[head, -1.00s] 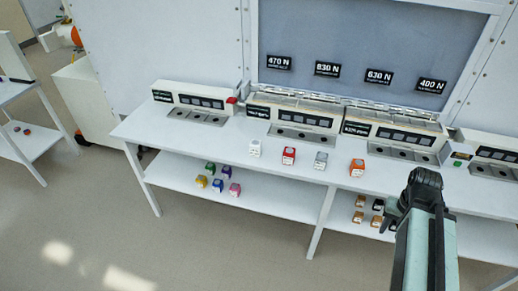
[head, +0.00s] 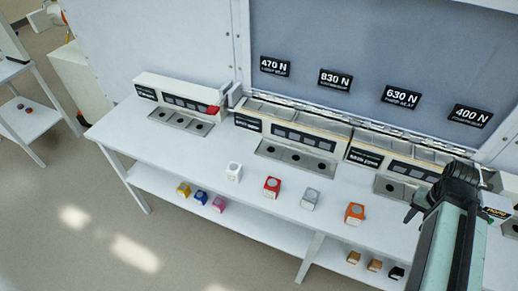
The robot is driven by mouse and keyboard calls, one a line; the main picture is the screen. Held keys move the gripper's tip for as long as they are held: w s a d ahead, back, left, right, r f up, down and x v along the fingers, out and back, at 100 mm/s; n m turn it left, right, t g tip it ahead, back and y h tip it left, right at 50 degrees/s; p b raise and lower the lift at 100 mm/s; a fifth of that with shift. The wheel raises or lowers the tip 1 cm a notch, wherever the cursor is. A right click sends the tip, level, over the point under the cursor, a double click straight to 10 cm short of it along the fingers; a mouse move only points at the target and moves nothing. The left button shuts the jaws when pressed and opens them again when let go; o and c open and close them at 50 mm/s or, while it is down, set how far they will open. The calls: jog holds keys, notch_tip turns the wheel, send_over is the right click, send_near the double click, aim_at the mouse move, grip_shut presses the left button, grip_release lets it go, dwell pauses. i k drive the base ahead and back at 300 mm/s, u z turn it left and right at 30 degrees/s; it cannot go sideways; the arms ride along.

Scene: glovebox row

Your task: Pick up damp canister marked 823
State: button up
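Four small canisters stand in a row along the front of the white bench (head: 135,148): a white one (head: 234,171), a red one (head: 271,187), a grey one (head: 310,199) and an orange one (head: 354,213). Their markings are too small to read, so I cannot tell which is 823. My gripper (head: 462,178) is at the right, over the bench, to the right of the orange canister and apart from it. Its fingers are dark and I cannot make out whether they are open.
Slotted stations (head: 300,140) line the back of the bench below a panel with signs reading 470 N, 830 N, 630 N and 400 N. The lower shelf holds yellow (head: 183,189), blue (head: 200,197) and pink (head: 219,204) canisters at left, and brown and black ones at right.

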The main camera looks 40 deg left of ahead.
aim_at(234, 173)
jog(key=u, duration=0.15)
jog(key=i, duration=0.65)
jog(key=u, duration=4.3)
